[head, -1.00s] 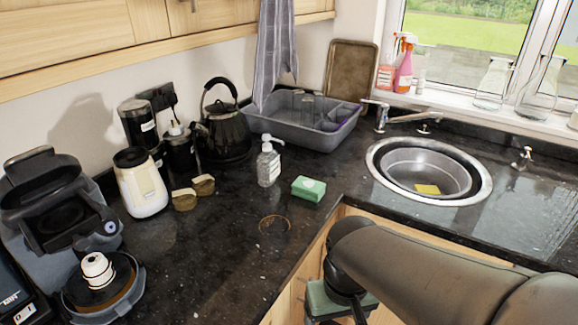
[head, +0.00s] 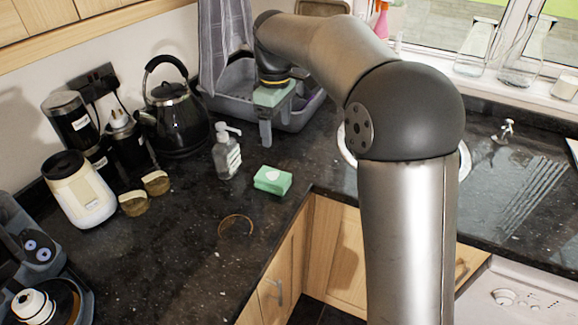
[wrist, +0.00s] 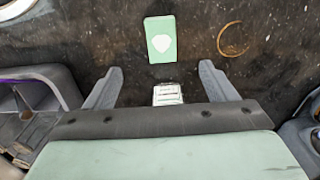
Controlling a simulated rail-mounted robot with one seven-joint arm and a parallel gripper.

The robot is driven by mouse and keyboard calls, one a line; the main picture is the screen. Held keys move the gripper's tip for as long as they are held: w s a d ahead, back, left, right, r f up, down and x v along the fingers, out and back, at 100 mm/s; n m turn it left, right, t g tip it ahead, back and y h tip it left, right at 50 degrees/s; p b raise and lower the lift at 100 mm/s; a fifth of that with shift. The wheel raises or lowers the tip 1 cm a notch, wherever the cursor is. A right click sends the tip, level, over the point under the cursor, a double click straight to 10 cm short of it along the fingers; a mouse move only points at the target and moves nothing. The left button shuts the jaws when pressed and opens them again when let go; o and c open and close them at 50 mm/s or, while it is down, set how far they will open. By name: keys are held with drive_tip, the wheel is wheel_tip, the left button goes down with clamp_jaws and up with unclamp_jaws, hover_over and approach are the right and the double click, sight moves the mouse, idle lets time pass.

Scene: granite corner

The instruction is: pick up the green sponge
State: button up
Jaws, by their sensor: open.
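The green sponge (head: 272,180), a small block with a pale mark on top, lies flat on the dark granite counter near its front corner. In the wrist view the sponge (wrist: 161,39) shows beyond the fingertips, roughly centred between them. My gripper (head: 270,132) hangs by the front of the grey dish basin, behind the sponge and apart from it. In the wrist view my gripper (wrist: 161,70) has its two grey fingers spread, with nothing held.
A soap pump bottle (head: 227,152) stands left of the sponge, close to my gripper; its label shows between the fingers in the wrist view. The grey basin (head: 210,98) and black kettle (head: 172,118) are behind. A brown ring stain (head: 236,226) marks clear counter.

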hover_over(278, 178)
drive_tip(key=f, duration=1.1)
drive_tip(key=shift+w+f+p, duration=0.2)
drive_tip(key=shift+f+p, duration=0.05)
drive_tip(key=shift+p, duration=0.1)
drive_tip(key=shift+s+f+p, duration=0.1)
drive_tip(key=shift+f+p, duration=0.5)
drive_tip(key=shift+f, duration=2.25)
drive_tip(key=c, duration=1.1)
